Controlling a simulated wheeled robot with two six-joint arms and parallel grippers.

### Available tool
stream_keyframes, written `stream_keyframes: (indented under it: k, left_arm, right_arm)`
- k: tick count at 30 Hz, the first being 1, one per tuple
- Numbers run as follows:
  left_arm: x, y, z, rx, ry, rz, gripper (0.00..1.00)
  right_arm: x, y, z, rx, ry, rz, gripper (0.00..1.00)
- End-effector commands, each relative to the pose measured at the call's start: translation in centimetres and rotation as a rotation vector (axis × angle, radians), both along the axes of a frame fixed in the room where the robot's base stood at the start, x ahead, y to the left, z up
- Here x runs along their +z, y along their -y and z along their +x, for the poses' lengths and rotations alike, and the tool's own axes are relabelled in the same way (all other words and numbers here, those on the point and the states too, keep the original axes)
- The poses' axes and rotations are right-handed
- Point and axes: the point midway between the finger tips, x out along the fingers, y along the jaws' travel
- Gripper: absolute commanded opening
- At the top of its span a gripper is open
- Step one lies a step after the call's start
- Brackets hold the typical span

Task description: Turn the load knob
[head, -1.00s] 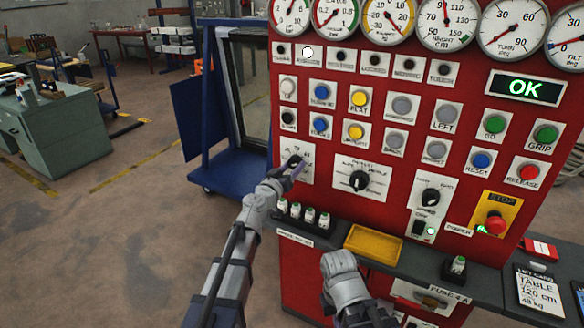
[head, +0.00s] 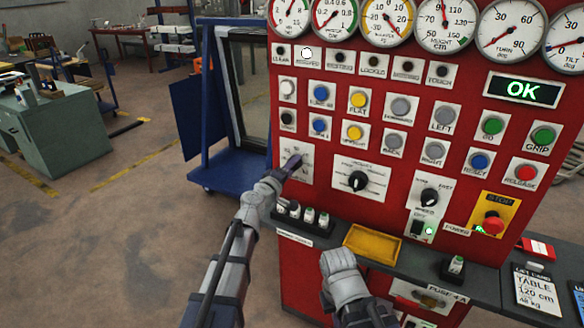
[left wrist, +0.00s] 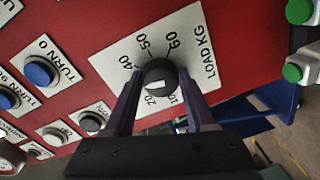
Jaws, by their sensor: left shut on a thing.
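The load knob (left wrist: 160,76) is black and round with a white mark, on a white plate (left wrist: 112,62) lettered "LOAD KG" with numbers around it. In the left wrist view the white mark lies on the side near the 20. My left gripper (head: 293,163) is shut on the knob, with one dark finger on each side of it, as the left wrist view (left wrist: 162,88) shows. In the head view the fingers hide most of the knob. My right gripper (head: 340,268) is low in front of the panel, and its fingers cannot be made out.
The red panel carries several buttons, gauges, a mode knob (head: 358,180), a lit "OK" display (head: 523,88) and a red stop button (head: 493,222). A yellow tray (head: 372,243) and small bottle-like items (head: 308,215) stand on the ledge below. A blue frame (head: 225,178) stands at left.

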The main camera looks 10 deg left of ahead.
Motion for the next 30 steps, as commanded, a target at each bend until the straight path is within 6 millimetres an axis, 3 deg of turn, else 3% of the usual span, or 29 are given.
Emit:
stream_keyframes:
  k: [18,30]
  left_arm:
    - [0.14,-0.08,-0.02,-0.001,-0.209,-0.544,0.0]
    - [0.2,-0.17,0.0,0.0,-0.313,-0.819,0.0]
  right_arm:
    - [0.12,0.0,0.0,0.0,0.0,0.0,0.0]
    - [0.04,0.0,0.0,0.0,0.0,0.0,0.0]
